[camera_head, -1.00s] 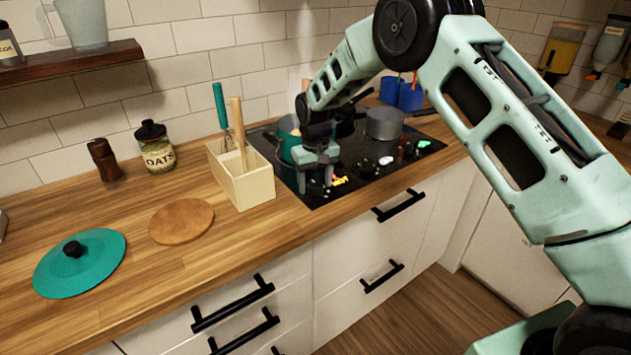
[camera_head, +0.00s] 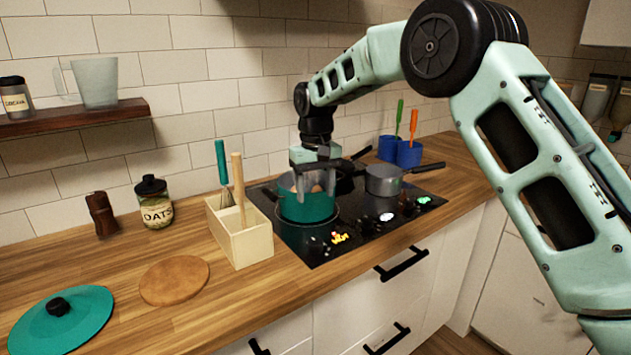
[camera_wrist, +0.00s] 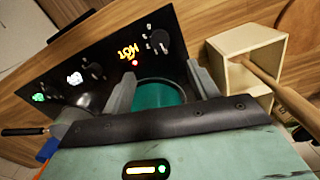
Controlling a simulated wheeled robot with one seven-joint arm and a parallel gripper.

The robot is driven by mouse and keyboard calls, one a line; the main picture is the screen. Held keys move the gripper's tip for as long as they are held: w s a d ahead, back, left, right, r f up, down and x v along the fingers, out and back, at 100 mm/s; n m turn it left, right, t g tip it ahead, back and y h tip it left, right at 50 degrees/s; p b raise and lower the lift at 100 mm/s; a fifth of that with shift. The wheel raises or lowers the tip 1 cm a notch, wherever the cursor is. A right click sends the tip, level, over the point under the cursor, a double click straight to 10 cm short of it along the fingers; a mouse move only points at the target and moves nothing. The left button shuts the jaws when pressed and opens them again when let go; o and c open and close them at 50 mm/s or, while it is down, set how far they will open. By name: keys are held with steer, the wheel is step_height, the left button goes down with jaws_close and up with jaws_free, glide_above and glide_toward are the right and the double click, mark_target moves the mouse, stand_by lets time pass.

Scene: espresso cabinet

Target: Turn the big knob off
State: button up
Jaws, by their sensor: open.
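My gripper (camera_head: 316,172) is open and hangs over the teal pot (camera_head: 306,206) on the black cooktop. It also shows in the wrist view (camera_wrist: 160,82), with its two fingers apart and nothing between them but the teal pot below. A dark knob (camera_wrist: 159,41) at the cooktop's front edge stands beside a glowing yellow-orange HOT sign (camera_wrist: 129,52) and a red light; the gripper is apart from it. The HOT sign also glows in the head view (camera_head: 340,238). More knobs (camera_wrist: 95,71) line the edge, with white and green signs lit beside them.
A grey saucepan (camera_head: 383,181) stands right of the teal pot, with blue cups (camera_head: 408,154) behind it. A wooden utensil box (camera_head: 240,240) stands close to the cooktop's left edge. A teal lid (camera_head: 62,322) and round board (camera_head: 174,281) lie on the counter.

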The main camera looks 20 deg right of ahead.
steer(key=shift+r, duration=1.5)
